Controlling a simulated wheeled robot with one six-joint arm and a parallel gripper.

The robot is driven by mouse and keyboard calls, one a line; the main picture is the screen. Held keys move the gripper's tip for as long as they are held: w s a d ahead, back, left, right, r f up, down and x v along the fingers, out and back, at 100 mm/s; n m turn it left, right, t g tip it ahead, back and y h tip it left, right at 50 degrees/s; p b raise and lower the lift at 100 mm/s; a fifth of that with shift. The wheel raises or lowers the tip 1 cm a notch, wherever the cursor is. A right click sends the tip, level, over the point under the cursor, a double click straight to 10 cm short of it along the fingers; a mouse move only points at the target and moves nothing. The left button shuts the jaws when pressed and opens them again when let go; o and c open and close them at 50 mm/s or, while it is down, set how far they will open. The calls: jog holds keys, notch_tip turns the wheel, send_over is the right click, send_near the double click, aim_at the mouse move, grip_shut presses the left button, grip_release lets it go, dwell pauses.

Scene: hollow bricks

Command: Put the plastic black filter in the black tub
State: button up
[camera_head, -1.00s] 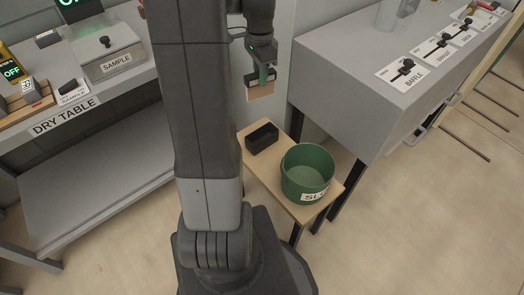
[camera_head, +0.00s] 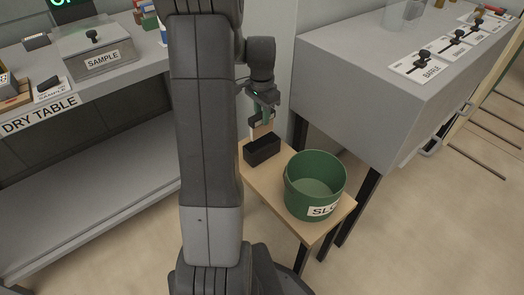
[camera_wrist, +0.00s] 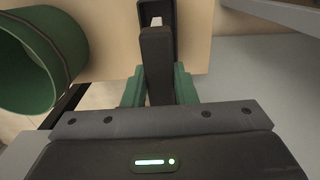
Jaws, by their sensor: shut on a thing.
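In the wrist view the filter (camera_wrist: 157,65) is a dark upright slab between the fingers. The black tub (camera_head: 262,152) is a small open box on the wooden stand, right below the filter. In the wrist view the tub (camera_wrist: 142,14) lies just beyond the filter, with something white in or behind it. I cannot tell whether the filter's lower edge is inside the tub.
A green bucket (camera_head: 315,184) with a white label stands on the wooden stand (camera_head: 258,184), right of the tub. A grey cabinet (camera_head: 345,100) with black switches is at the right. The dry table (camera_head: 120,85) with a sample box is at the left.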

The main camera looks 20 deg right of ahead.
aim_at(262, 135)
notch_tip(262, 135, down, 9)
jog(key=b, duration=0.2)
jog(key=shift+f+b, duration=0.1)
jog(key=shift+b, duration=0.2)
jog(key=shift+f, duration=0.2)
jog(key=o, duration=1)
jog(key=shift+r, duration=0.1)
notch_tip(262, 135, up, 12)
jog(key=p, duration=0.3)
jog(key=shift+r, duration=0.1)
